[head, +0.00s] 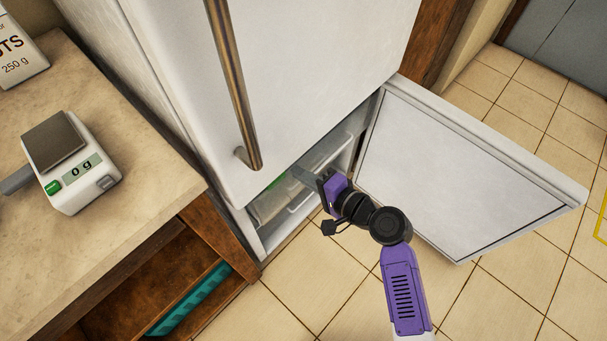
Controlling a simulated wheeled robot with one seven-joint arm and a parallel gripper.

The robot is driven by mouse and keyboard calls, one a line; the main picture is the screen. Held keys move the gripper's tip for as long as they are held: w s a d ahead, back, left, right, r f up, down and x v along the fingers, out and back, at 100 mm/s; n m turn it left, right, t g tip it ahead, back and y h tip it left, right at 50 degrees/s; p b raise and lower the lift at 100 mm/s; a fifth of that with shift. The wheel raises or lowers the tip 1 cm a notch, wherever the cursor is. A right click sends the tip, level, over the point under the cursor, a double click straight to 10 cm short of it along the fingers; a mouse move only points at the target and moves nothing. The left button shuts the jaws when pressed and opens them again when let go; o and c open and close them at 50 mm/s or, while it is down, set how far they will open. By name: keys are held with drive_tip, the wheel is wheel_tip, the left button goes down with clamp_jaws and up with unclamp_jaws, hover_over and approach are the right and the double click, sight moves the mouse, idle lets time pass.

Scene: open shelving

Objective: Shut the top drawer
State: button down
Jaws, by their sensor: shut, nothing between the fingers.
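A white fridge-freezer (300,60) stands with its lower door (470,170) swung wide open to the right. Inside the lower compartment a pale, see-through drawer (336,150) shows just under the closed upper door. My gripper (300,174) is at the compartment opening, its fingers shut and empty, pointing in at the drawer. I cannot tell whether the fingers touch it. My purple and black wrist hides part of the drawer front. How far the drawer stands out is hard to tell, as the upper door hides most of it.
A long metal handle (235,85) runs down the upper door, close above my gripper. To the left, a counter (120,215) holds a scale (70,165) and a white package (20,55). Below it is an open wooden shelf (160,285) with a teal item. Tiled floor (285,315) is clear in front.

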drive_tip(key=s+d+m, duration=0.1)
drive_tip(key=s+d, duration=0.6)
drive_tip(key=m+t+y, duration=0.2)
drive_tip(key=m, duration=1.5)
approach(284, 180)
drive_tip(key=b+x, duration=0.1)
drive_tip(key=x, duration=0.5)
drive_tip(key=shift+w+a+b, duration=0.25)
drive_tip(key=shift+a+b, duration=0.05)
drive_tip(key=shift+b, duration=0.1)
